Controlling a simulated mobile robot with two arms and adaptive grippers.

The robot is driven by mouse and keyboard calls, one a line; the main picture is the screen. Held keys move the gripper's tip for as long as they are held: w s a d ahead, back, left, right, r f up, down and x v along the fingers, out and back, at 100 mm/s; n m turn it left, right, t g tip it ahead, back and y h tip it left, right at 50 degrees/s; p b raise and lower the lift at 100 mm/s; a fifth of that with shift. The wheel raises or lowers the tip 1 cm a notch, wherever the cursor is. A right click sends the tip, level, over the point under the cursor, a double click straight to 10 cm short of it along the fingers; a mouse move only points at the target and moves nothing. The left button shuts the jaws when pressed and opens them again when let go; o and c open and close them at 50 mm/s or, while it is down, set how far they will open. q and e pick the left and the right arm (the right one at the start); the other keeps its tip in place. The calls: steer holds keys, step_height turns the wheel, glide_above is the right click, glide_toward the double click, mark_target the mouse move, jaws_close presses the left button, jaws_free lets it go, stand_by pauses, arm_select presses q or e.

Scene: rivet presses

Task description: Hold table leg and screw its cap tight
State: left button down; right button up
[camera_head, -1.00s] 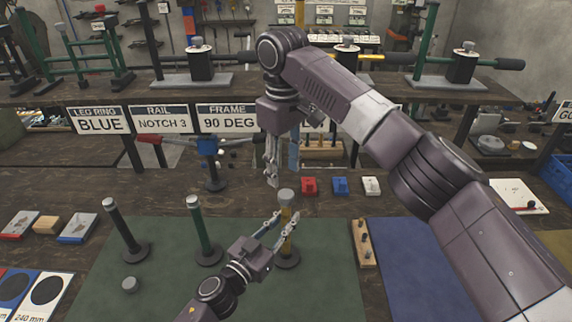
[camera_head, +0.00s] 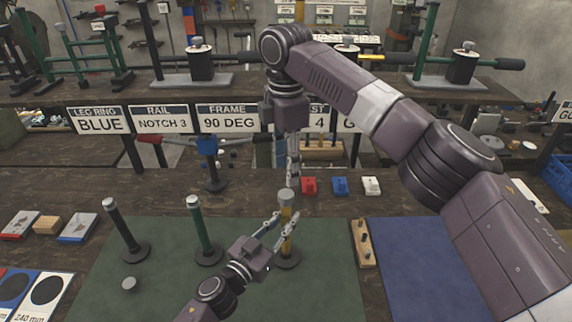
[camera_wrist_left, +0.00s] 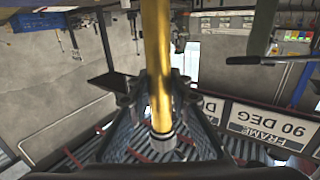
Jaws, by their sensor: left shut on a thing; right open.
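A yellow table leg (camera_head: 286,245) stands upright on a dark round foot on the green mat, with a grey cap (camera_head: 286,194) on its top. My left gripper (camera_head: 284,221) is shut around the leg below the cap. In the left wrist view the yellow leg (camera_wrist_left: 157,60) runs between the fingers. My right gripper (camera_head: 293,180) is open, pointing down directly above the cap; its fingers are seen nearly edge-on, and I cannot tell whether they touch the cap.
A green leg (camera_head: 201,228) and a black leg (camera_head: 123,228) stand to the left. A loose grey cap (camera_head: 129,284) lies on the green mat (camera_head: 170,285). A wooden peg block (camera_head: 362,243) is to the right. Red (camera_head: 309,186), blue (camera_head: 340,186) and white blocks (camera_head: 371,186) sit behind.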

mark_target(286, 193)
steer(key=shift+f, duration=0.1)
steer(key=shift+f, duration=3.95)
steer(key=shift+c, duration=0.3)
jaws_close()
steer(key=m, duration=0.4)
steer(key=shift+a+m, duration=0.1)
steer(key=shift+m, duration=0.3)
steer(key=m, duration=0.3)
steer(key=shift+m, duration=0.4)
steer(key=m, duration=0.5)
steer(key=shift+m, duration=0.4)
steer(key=m, duration=0.3)
steer(key=shift+m, duration=0.3)
steer(key=shift+o, duration=0.6)
jaws_free()
